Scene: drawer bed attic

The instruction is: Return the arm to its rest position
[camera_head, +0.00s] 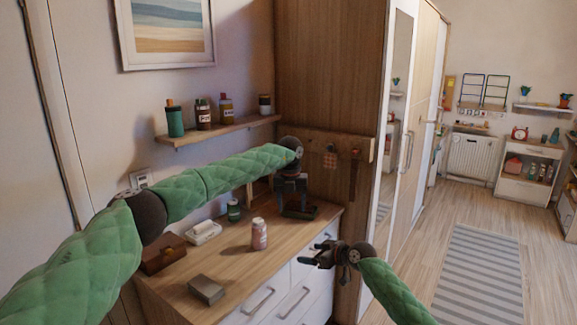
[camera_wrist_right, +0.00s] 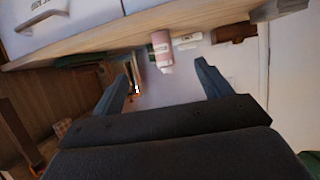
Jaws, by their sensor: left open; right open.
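My left arm in its green quilted sleeve reaches in from the left, over the wooden dresser top (camera_head: 235,270). My left gripper (camera_head: 297,212) points down above the back right part of the dresser; it is open, and nothing shows between its fingers. My right gripper (camera_head: 312,258) is in front of the dresser's drawers, near the top's front edge, and points left. It is open and empty; its two fingers (camera_wrist_right: 163,80) show spread apart in the right wrist view. A pink-labelled bottle (camera_head: 259,234) stands upright on the dresser and also shows in the right wrist view (camera_wrist_right: 162,50).
The dresser also holds a brown box (camera_head: 163,254), a grey box (camera_head: 206,290), a white item (camera_head: 203,232) and a green jar (camera_head: 234,210). A shelf (camera_head: 220,130) with several bottles hangs above. A tall wardrobe (camera_head: 400,150) stands right. Floor (camera_head: 410,270) is clear near the striped rug (camera_head: 475,275).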

